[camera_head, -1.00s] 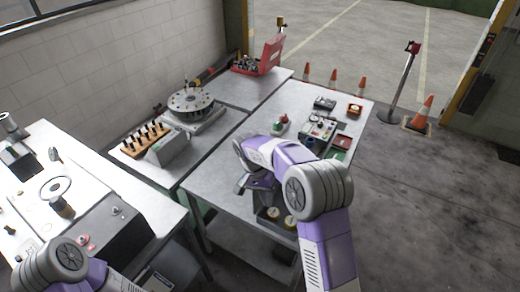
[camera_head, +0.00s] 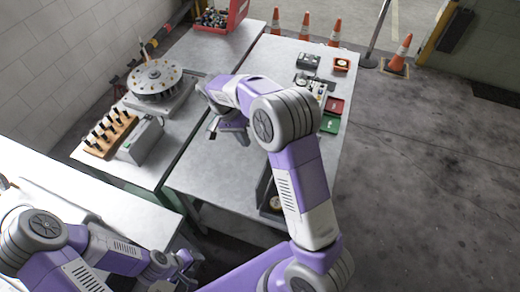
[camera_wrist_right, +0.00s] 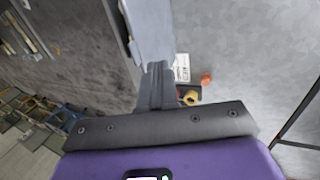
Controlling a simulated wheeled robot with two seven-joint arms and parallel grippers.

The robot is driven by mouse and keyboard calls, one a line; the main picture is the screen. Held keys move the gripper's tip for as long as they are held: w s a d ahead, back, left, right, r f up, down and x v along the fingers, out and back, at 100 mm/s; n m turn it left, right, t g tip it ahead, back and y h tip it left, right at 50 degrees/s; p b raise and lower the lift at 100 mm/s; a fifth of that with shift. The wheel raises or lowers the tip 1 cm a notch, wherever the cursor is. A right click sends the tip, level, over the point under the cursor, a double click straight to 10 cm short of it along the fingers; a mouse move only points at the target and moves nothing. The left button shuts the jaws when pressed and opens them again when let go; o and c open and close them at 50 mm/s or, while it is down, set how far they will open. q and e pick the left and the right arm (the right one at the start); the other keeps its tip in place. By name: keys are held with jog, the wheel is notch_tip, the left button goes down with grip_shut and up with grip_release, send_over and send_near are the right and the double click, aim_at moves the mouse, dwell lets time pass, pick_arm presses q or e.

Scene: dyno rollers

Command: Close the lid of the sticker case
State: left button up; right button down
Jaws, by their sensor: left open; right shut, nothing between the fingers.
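No case is clearly marked as the sticker case. A small open case with a red part (camera_head: 336,104) and a green part (camera_head: 329,125) lies near the right edge of the middle table; it may be this one. A dark open-topped box (camera_head: 264,188) sits nearer, partly hidden behind my right arm. My right gripper (camera_head: 228,130) is shut and empty above the left part of that table, apart from both. It also shows in the right wrist view (camera_wrist_right: 156,86). My left gripper (camera_head: 185,266) is open at the lower left, near the front table's edge.
A round indexing plate (camera_head: 155,78), a wooden rack of black-handled tools (camera_head: 108,134) and a grey block (camera_head: 140,140) stand on the left bench. A red bin (camera_head: 236,14) is at the back. Several orange cones (camera_head: 334,33) stand beyond the table.

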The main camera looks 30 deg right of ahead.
jog(key=s+d+f+p, duration=0.1)
jog(key=s+d+f, duration=0.2)
jog(key=d+f, duration=0.1)
jog(key=shift+s+f, duration=0.4)
jog(key=shift+f, duration=0.4)
jog(key=shift+s, duration=0.1)
